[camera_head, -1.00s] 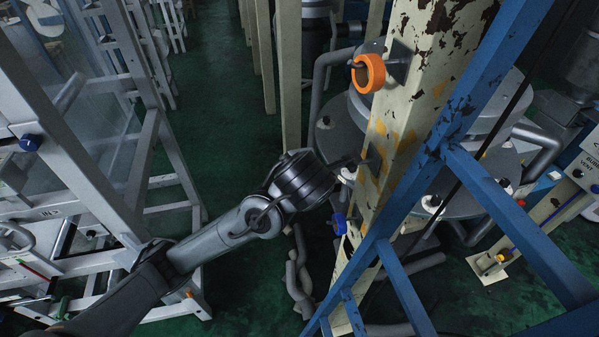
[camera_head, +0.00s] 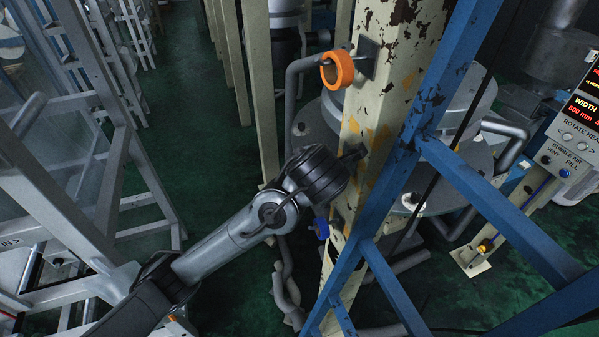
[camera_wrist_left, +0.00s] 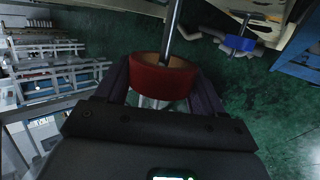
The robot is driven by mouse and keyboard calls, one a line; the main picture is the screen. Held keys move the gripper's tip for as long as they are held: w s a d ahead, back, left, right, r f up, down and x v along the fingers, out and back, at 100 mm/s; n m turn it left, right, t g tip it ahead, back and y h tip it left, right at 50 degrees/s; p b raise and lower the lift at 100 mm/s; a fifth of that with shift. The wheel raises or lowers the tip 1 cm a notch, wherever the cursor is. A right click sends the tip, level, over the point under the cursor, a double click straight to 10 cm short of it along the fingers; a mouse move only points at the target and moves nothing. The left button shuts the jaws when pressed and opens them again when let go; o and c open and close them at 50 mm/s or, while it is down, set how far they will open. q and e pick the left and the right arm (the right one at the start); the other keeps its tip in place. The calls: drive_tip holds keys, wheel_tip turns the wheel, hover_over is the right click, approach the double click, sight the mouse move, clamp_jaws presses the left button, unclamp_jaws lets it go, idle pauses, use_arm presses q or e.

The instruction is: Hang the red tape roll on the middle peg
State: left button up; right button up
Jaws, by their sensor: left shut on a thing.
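The red tape roll (camera_wrist_left: 160,82) is between the two fingers of my left gripper (camera_wrist_left: 163,88), which is shut on it. In the left wrist view the middle peg (camera_wrist_left: 172,28), a metal rod, runs from the top down into the roll's opening. I cannot tell how far the roll is around it. In the head view my left gripper (camera_head: 350,158) is at the cream post (camera_head: 378,100), between the upper and lower pegs, and my wrist hides the red roll. My right gripper is in neither view.
An orange roll (camera_head: 337,69) hangs on the upper peg. A blue roll (camera_head: 320,229) is on the lower peg and also shows in the wrist view (camera_wrist_left: 240,43). A blue diagonal beam (camera_head: 408,150) stands just right of the post. Green floor (camera_head: 215,140) is open to the left.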

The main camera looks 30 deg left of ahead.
use_arm(q)
drive_tip(key=shift+w+d, duration=0.85)
drive_tip(key=shift+w, duration=0.05)
drive_tip(key=shift+w+d+f+b, duration=0.35)
drive_tip(key=shift+w+f+b, duration=0.1)
drive_tip(key=shift+f, duration=0.15)
drive_tip(key=o, duration=1.1)
drive_tip(key=p+v, duration=1)
drive_tip(key=p, duration=0.4)
drive_tip(key=shift+s+d+r, duration=0.2)
drive_tip(key=shift+s, duration=0.1)
